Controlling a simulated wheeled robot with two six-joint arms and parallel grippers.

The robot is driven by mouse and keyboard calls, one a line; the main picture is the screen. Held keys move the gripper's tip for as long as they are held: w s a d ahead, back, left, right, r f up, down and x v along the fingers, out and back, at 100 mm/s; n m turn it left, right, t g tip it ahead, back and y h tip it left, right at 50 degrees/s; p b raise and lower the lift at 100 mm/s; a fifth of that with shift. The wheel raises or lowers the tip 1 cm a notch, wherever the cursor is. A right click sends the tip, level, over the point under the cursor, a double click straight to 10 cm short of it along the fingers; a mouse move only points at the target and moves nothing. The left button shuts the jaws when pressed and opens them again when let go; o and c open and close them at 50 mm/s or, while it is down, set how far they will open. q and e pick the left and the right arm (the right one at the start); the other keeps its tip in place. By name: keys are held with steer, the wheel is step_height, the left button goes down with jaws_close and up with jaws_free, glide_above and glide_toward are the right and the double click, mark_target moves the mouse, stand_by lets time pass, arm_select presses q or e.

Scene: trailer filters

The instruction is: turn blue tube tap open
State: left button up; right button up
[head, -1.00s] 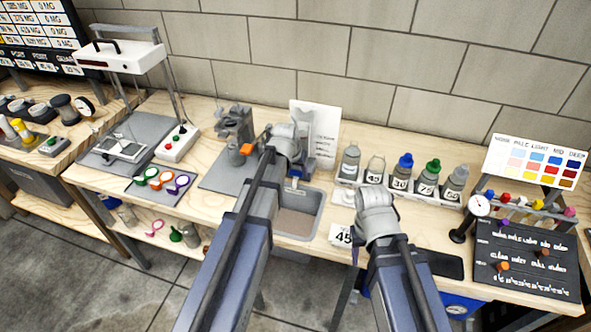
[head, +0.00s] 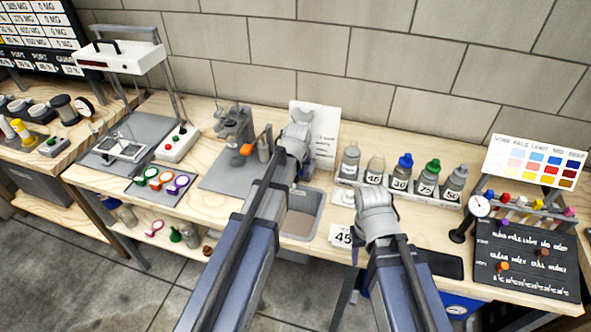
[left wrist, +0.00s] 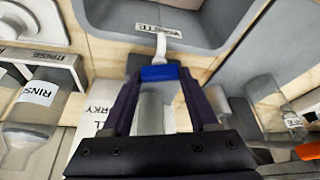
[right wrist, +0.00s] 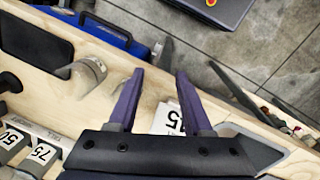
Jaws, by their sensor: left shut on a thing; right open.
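My left gripper (left wrist: 160,92) is shut on a grey bottle (left wrist: 155,108) with a blue collar (left wrist: 158,73) and a white spout, seen in the left wrist view. The spout points at the grey waste basin (left wrist: 225,38). In the head view my left arm hides the bottle. My right gripper (right wrist: 158,78) is open and empty above the bench's front edge, near a white number card (right wrist: 168,118). A rack (head: 535,213) with small coloured tubes stands at the far right of the head view. Its taps are too small to tell open from closed.
Several labelled bottles, one with a blue cap (head: 405,160), stand in a row behind my right gripper. A dark board (head: 525,258) and a dial gauge (head: 480,206) are at the right. A grey clamp stand (head: 233,128) and a white card (head: 318,130) are near my left gripper.

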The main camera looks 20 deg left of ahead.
arm_select(q)
steer(key=shift+n, duration=0.5)
steer(key=o, duration=1.4)
steer(key=shift+r, duration=0.1)
steer(key=p+v, duration=0.7)
steer(key=shift+s+d+r, duration=0.15)
steer(key=shift+d+r, duration=0.05)
steer(key=shift+r, duration=0.1)
steer(key=shift+c, duration=0.3)
